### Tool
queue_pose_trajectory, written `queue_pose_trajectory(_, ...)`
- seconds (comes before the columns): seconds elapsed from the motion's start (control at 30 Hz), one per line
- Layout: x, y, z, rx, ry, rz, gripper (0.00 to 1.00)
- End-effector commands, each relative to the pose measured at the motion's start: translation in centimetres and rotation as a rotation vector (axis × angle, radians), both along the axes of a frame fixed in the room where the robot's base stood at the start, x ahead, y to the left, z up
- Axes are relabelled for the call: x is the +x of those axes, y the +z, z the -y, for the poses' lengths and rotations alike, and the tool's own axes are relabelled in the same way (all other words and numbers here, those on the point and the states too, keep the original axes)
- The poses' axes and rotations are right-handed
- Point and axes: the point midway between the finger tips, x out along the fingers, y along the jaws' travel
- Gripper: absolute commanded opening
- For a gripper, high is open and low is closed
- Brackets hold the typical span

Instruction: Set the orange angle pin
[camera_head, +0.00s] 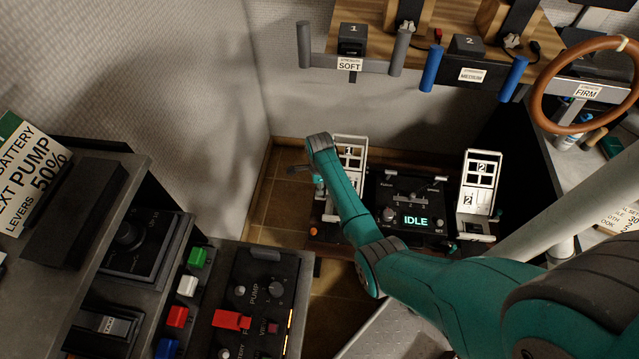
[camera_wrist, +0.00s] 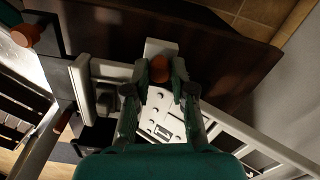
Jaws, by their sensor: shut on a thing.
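In the wrist view, my gripper (camera_wrist: 160,78) is shut on an orange pin (camera_wrist: 159,66). The pin's round end shows between the fingertips, by a light metal block at the edge of a pedal frame (camera_wrist: 190,116). Its lower part is hidden by the fingers. A second orange knob (camera_wrist: 25,35) stands apart at the upper left of the wrist view. In the head view, my gripper (camera_head: 319,187) is at the left side of the pedal marked 1 (camera_head: 350,152), mostly behind my arm. The held pin cannot be made out there.
Right of pedal 1 are a black panel reading IDLE (camera_head: 414,219) and the pedal marked 2 (camera_head: 481,168). A console with coloured switches (camera_head: 233,320) stands at the lower left. A shelf with SOFT (camera_head: 349,64) and MEDIUM yokes hangs above. A wall is close on the left.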

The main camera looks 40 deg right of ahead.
Motion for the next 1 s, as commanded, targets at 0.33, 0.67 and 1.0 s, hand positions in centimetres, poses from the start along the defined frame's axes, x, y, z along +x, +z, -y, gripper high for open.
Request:
queue_pose_trajectory(0.33,-0.2,-1.0,-0.2,0.003,0.001,-0.003,0.26)
queue_pose_trajectory(0.67,-0.1,-0.8,-0.1,0.001,0.0,-0.002,0.49)
queue_pose_trajectory(1.0,0.0,2.1,0.0,0.0,0.0,0.002,0.49)
